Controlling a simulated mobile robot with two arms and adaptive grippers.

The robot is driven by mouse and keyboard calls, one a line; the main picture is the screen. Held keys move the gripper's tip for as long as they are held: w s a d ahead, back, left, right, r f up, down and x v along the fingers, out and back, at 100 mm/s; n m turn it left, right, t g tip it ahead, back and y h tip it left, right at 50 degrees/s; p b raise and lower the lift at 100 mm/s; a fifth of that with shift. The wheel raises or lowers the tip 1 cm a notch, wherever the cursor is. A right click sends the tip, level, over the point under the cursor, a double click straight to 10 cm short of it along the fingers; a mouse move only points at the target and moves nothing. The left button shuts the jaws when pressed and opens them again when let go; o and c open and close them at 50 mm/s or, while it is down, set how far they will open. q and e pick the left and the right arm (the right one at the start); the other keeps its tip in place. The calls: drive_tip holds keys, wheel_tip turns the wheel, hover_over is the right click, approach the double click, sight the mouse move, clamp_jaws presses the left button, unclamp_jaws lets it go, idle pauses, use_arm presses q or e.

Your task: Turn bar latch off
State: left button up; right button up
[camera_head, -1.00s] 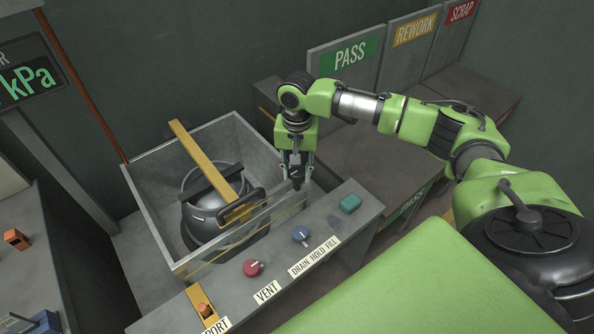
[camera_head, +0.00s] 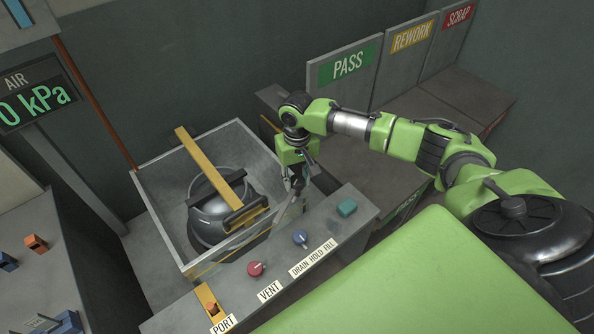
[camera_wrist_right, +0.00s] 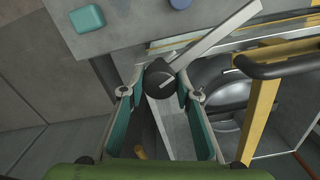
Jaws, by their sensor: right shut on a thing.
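The bar latch has a dark round knob (camera_wrist_right: 160,78) with a pale pointer line and a long flat grey bar (camera_wrist_right: 215,42) slanting to the upper right in the right wrist view. In the head view, the grey bar (camera_head: 287,212) shows below my right gripper, near the tank's right corner. My right gripper (camera_head: 298,188) points down there. In the wrist view its teal-padded fingers (camera_wrist_right: 160,85) are shut on the knob from both sides. The yellow bar (camera_head: 208,172) lies across the tank, with a dark handle (camera_head: 246,215) at its near end. My left gripper is not in view.
The open grey tank (camera_head: 157,205) holds a dark domed vessel (camera_head: 209,222). The front panel carries a red knob (camera_head: 256,269), a blue knob (camera_head: 300,237) and a teal button (camera_head: 347,207). PASS, REWORK and SCRAP bays stand at the back right. The gauge (camera_head: 38,107) reads 0 kPa.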

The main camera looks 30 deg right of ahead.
drive_tip(key=n+p, duration=0.2)
drive_tip(key=shift+r+n, duration=0.2)
drive_tip(key=shift+n, duration=0.2)
drive_tip(key=n+p, duration=0.2)
drive_tip(key=n, duration=0.1)
drive_tip(key=shift+n, duration=0.3)
drive_tip(key=n+p, duration=0.1)
drive_tip(key=n, duration=0.2)
drive_tip(key=shift+f, duration=0.1)
drive_tip(key=shift+n+p, duration=0.35)
drive_tip(key=shift+n, duration=1.15)
drive_tip(key=shift+w, duration=0.1)
drive_tip(key=o, duration=1.1)
